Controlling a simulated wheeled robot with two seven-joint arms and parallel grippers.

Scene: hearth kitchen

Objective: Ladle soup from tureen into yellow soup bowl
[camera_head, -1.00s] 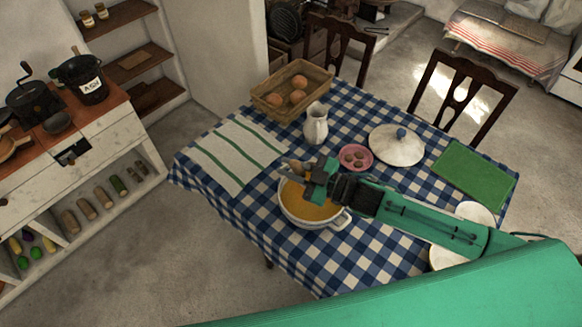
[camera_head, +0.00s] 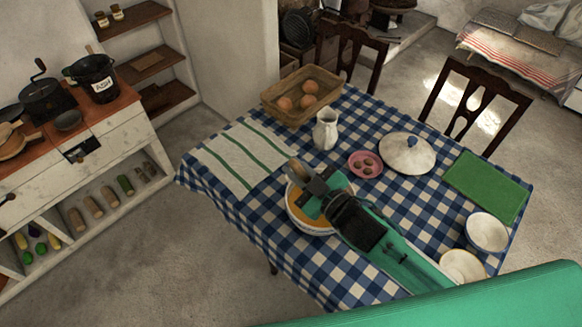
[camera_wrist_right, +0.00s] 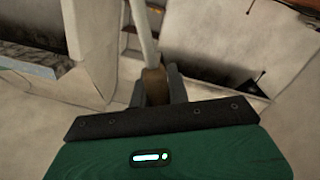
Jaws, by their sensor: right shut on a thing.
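The tureen (camera_head: 298,217) is white and round, with orange soup in it, near the front middle of the checked table. My right gripper (camera_head: 317,189) is above it and hides its far right part. The gripper is shut on the brown handle of the ladle (camera_head: 296,166). In the right wrist view the handle (camera_wrist_right: 153,88) sits between the fingers, with a pale shaft rising from it; the ladle's bowl end is not visible. A cream-yellow bowl (camera_head: 461,268) stands at the table's right front, partly cut off by my arm. My left gripper is out of view.
A white bowl with a dark rim (camera_head: 487,233) stands beside the cream one. The tureen lid (camera_head: 407,154), pink dish (camera_head: 363,165), white jug (camera_head: 326,130), bread basket (camera_head: 300,95), green cloth (camera_head: 487,186) and striped towel (camera_head: 243,157) lie around. Chairs stand behind.

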